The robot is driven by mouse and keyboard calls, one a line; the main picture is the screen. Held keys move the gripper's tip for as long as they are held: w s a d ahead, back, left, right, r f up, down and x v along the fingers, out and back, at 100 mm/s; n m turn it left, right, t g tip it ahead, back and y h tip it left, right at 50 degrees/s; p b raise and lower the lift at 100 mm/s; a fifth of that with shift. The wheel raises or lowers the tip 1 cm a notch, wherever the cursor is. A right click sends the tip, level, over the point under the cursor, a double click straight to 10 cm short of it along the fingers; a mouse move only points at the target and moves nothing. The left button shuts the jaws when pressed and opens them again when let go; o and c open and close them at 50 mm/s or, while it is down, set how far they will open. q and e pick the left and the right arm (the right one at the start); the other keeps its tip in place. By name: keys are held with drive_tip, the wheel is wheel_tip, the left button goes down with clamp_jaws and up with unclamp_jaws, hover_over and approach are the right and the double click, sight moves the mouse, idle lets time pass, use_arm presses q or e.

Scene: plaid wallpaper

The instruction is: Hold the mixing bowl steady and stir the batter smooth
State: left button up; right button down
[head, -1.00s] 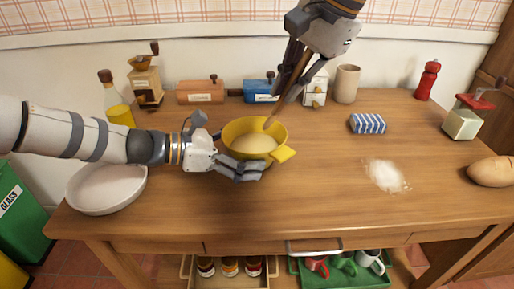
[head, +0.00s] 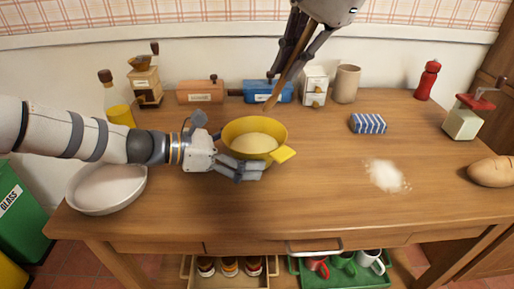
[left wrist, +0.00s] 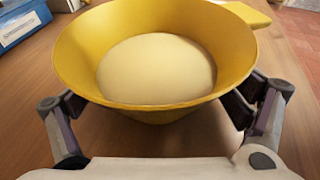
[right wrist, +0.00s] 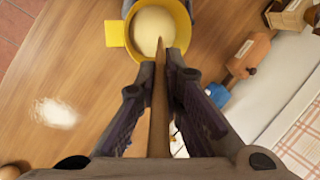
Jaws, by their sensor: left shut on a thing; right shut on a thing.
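The yellow mixing bowl (head: 240,134) stands upright on the table with smooth-looking pale batter (head: 255,143) inside. My left gripper (head: 243,172) is shut on the bowl's lower near side; the left wrist view shows a finger on either side of the bowl (left wrist: 80,60). My right gripper (head: 287,72) is above and behind the bowl, shut on a wooden stick-like utensil (head: 278,90). The utensil's lower end shows at the bowl's far rim, apparently above the batter. In the right wrist view the utensil (right wrist: 159,110) points toward the bowl (right wrist: 115,33).
A white dish (head: 105,190) stands left of the bowl, under my left arm. Behind stand a grinder (head: 146,85), a blue box (head: 262,90) and a beige cup (head: 347,84). The table's front middle is clear.

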use_arm(q)
drive_tip(key=o, duration=0.5)
